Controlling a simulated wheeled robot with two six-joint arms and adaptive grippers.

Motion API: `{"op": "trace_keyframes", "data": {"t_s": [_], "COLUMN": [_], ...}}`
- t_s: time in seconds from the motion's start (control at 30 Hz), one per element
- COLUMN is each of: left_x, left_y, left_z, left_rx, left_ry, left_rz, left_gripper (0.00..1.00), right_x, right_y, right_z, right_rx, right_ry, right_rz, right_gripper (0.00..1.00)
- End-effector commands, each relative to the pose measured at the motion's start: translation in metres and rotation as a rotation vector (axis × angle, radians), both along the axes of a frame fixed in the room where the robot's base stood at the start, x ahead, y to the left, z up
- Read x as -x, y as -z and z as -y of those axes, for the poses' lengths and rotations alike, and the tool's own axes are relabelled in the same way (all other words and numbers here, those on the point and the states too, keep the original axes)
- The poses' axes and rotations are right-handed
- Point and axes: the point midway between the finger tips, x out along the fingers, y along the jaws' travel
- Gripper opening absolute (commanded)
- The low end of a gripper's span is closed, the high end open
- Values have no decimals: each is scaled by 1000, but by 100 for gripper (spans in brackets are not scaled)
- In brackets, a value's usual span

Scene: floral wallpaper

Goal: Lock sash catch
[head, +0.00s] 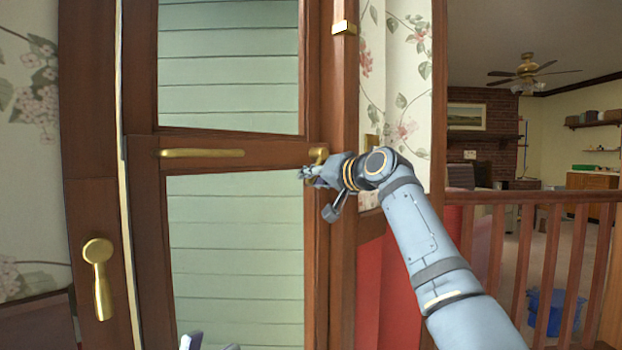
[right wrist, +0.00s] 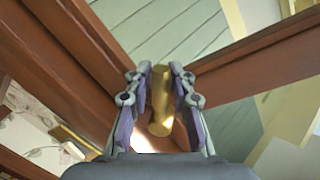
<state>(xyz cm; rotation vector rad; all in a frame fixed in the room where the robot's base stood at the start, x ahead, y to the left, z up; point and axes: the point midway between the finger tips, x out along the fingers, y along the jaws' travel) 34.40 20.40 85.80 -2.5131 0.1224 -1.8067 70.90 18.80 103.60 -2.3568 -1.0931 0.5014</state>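The sash catch (head: 318,155) is a small brass piece on the right stile of the wooden sash, level with the middle rail. My right gripper (head: 305,173) is at it, just below and in front, and hides part of it. In the right wrist view the brass catch (right wrist: 161,98) lies between the two fingers of my right gripper (right wrist: 160,72), with narrow gaps on both sides. The fingers look open around it. Two separate fingertips of my left gripper (head: 211,345) show at the bottom edge of the head view, apart and empty; the rest is out of view.
A brass bar handle (head: 202,153) runs along the middle rail. A brass lever (head: 99,278) is on the frame at left. A wooden railing (head: 540,197) stands at right.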

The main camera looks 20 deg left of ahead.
Motion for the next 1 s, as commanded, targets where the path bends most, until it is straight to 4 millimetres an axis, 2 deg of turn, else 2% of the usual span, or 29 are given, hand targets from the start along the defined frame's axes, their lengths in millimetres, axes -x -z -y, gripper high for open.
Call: {"op": "trace_keyframes", "data": {"t_s": [0.03, 0.13, 0.57, 0.77, 1.0], "left_x": [0, 0, 1, 0, 0], "left_y": [0, 0, -1, -1, 0], "left_z": [0, 0, 0, 0, 0], "left_rx": [0, 0, 2, 2, 1], "left_ry": [0, 0, 1, 0, 0], "left_rz": [0, 0, 4, 2, 1], "left_gripper": [36, 36, 36, 36, 36], "right_x": [-1, 0, 3, 18, 47], "right_y": [1, 0, -3, -5, -10], "right_z": [0, 0, 4, 23, 62], "right_rx": [1, -1, -4, -6, -5], "right_ry": [0, 1, -1, 1, 3], "right_rz": [-2, 1, 6, 7, 6], "right_gripper": [31, 44, 45, 45, 45]}}
